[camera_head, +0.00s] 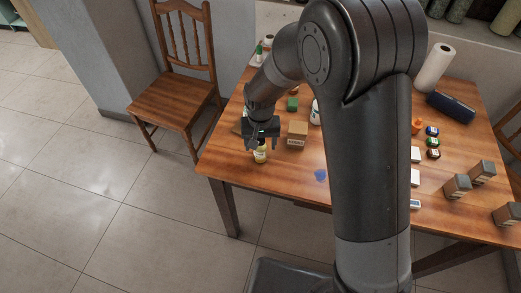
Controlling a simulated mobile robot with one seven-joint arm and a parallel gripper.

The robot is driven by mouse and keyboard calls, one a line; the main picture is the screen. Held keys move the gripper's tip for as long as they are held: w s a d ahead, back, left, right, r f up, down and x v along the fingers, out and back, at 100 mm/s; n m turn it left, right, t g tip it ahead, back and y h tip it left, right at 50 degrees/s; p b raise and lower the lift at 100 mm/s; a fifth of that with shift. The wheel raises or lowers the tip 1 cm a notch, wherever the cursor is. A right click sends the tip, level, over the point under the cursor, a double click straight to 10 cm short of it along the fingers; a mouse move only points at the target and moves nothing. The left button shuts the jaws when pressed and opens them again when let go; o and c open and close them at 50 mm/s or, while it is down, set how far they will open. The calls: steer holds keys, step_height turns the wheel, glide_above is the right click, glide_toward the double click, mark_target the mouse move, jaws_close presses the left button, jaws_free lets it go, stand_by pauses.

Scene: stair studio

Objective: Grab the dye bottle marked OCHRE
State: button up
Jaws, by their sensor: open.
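A small bottle with a pale yellowish body (260,152) stands upright near the left front edge of the wooden table (225,160). Its label is too small to read, so I cannot tell whether it says OCHRE. My gripper (262,143) points down right above this bottle, with its fingers near the bottle's top. It is open. The bottle's top is partly hidden by the gripper, and I cannot tell whether the fingers touch it.
A cardboard box (297,134) stands just right of the gripper. A green block (292,104) and a white bottle (315,113) are behind. Small jars (432,131), grey-brown blocks (457,186) and a paper roll (434,68) are on the right. A chair (175,100) stands left. My arm hides the table's middle.

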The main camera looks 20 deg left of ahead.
steer(key=shift+c, duration=0.4)
steer(key=c, duration=1.1)
steer(key=shift+o, duration=0.2)
steer(key=shift+r, duration=0.1)
